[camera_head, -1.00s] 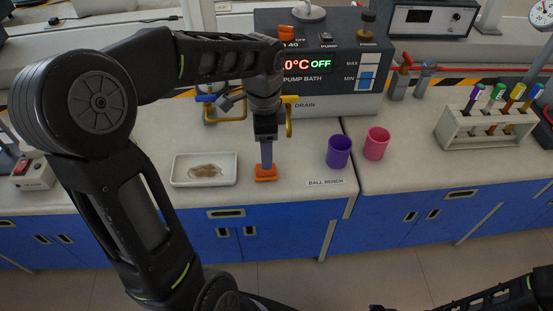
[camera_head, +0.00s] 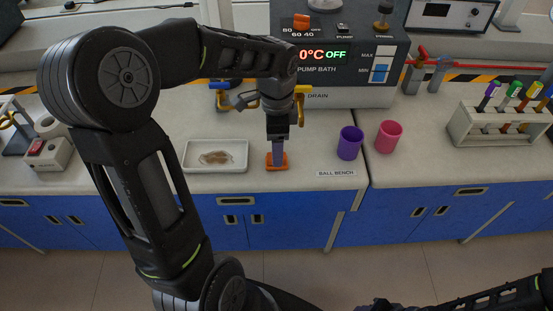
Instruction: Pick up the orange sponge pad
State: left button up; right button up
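The orange sponge pad (camera_head: 283,165) lies on the bench near its front edge, to the right of a white tray. My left gripper (camera_head: 278,153) points straight down at it, with its purple-grey fingers at the pad's top. The fingers cover part of the pad. From this angle I cannot tell whether they are apart or closed on it. My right arm shows low at the right edge, and its gripper (camera_head: 378,305) is cut off by the bottom of the picture.
The white tray (camera_head: 188,157) with a brownish item stands left of the pad. A purple cup (camera_head: 350,143) and a pink cup (camera_head: 388,137) stand to the right. The pump bath (camera_head: 345,92) is behind. A tube rack (camera_head: 468,133) is at far right.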

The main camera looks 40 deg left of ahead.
aim_at(268, 158)
pick_arm(q)
notch_tip(268, 158, down, 5)
jog(key=shift+r, duration=0.2)
jog(key=shift+c, duration=0.4)
grip_shut()
dwell(0.7)
